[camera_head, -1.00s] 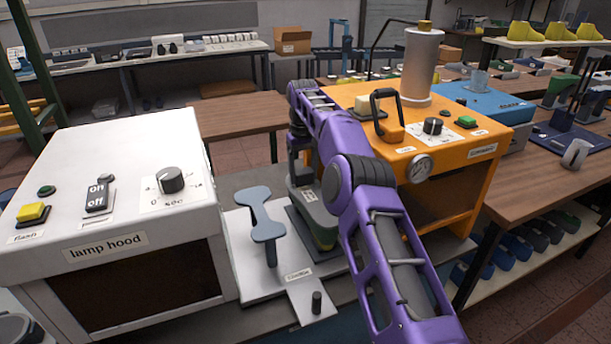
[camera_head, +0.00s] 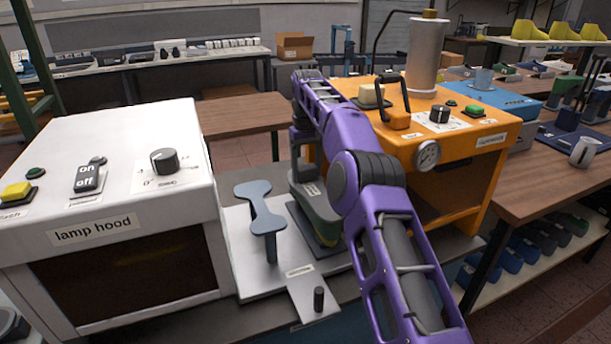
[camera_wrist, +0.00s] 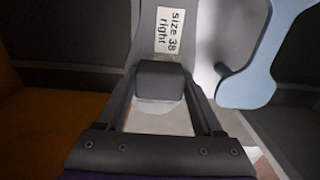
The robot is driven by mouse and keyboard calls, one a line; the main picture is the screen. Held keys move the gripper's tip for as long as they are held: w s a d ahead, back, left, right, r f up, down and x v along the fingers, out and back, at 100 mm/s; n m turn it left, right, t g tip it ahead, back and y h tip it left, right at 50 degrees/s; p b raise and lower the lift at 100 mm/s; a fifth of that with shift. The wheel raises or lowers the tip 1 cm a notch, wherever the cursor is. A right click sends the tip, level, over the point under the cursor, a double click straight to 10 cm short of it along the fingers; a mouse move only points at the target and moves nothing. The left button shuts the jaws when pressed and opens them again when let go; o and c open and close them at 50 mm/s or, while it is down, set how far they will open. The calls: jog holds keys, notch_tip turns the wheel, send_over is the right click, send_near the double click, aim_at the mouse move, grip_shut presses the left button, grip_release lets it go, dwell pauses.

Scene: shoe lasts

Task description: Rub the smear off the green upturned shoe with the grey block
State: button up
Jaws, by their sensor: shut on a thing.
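The green upturned shoe (camera_head: 324,222) sits sole up on a dark plate, with its grey sole on top. It is partly hidden behind my purple arm. In the wrist view its grey sole (camera_wrist: 187,55) carries a label reading "size 38 right". My gripper (camera_wrist: 160,84) is shut on the dark grey block (camera_wrist: 160,78). The block is over the sole, just below the label in that view; I cannot tell whether it touches. A paler area shows around the block's lower edge, but I cannot tell whether it is the smear.
A blue-grey sole-shaped stand (camera_head: 262,215) rises close to the left of the shoe, also in the wrist view (camera_wrist: 255,70). The white lamp hood (camera_head: 110,215) stands left, and the orange machine (camera_head: 470,155) stands right. A small black peg (camera_head: 319,298) is in front.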

aim_at(317, 193)
jog(key=shift+s+d+f+b, duration=0.2)
jog(key=shift+s+b, duration=0.4)
jog(key=shift+b, duration=0.4)
jog(key=shift+s+d+f+b, duration=0.1)
jog(key=shift+s+d+b, duration=0.2)
jog(key=shift+s+b, duration=0.5)
jog(key=shift+s+d+r+b, duration=0.15)
jog(key=shift+s+d+b, duration=0.25)
jog(key=shift+s, duration=0.55)
jog(key=shift+s+d+r+b, duration=0.15)
jog(key=shift+s+d, duration=0.3)
jog(key=shift+s, duration=0.45)
notch_tip(317, 193, up, 6)
jog(key=p, duration=0.7)
jog(key=shift+w, duration=0.1)
notch_tip(317, 193, up, 3)
jog(key=p, duration=0.3)
jog(key=shift+a, duration=0.1)
jog(key=shift+w, duration=0.1)
